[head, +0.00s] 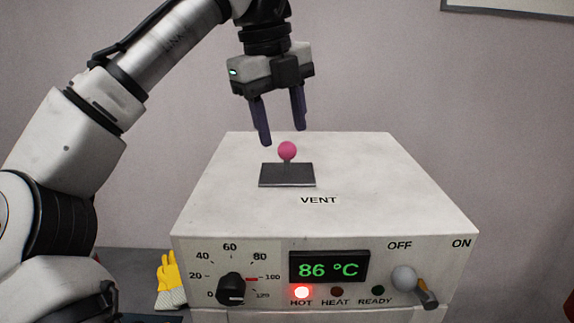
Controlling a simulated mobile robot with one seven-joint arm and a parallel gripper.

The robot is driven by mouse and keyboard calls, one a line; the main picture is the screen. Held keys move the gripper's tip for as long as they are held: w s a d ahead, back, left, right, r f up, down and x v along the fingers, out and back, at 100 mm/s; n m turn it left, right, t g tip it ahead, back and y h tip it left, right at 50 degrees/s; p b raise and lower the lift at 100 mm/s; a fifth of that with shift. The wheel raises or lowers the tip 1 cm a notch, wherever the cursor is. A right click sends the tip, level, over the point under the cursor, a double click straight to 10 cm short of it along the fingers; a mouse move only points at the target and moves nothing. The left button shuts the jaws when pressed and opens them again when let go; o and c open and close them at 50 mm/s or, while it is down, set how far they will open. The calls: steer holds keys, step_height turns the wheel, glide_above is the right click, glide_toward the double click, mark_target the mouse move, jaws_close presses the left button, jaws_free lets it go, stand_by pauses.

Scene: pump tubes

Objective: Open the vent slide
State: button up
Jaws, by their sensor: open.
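The vent slide (287,175) is a dark flat plate on top of a white box-shaped machine (370,190), behind the printed word VENT. A pink ball knob (287,151) stands up from the plate. My gripper (284,138) points down above the machine's top, near the knob and apparently behind or above it. Its two dark purple fingers are apart with nothing between them. I cannot tell the exact depth gap between fingers and knob. Whatever lies under the plate is hidden.
The machine's front has a black dial (232,289), a display (329,268) reading 86 °C, a lit red HOT lamp (302,292), and a lever (410,281) near OFF. A yellow glove-like item (168,278) lies at left. The top around the slide is clear.

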mark_target(286, 142)
steer(key=shift+w+d+f, duration=0.1)
steer(key=shift+d+f, duration=0.05)
steer(key=shift+f, duration=0.7)
steer(key=shift+w+d+f, duration=0.1)
steer(key=shift+d+f, duration=0.05)
steer(key=shift+f, duration=0.7)
steer(key=shift+w+d+f, duration=0.1)
steer(key=shift+d+f, duration=0.05)
steer(key=shift+f, duration=0.7)
jaws_close()
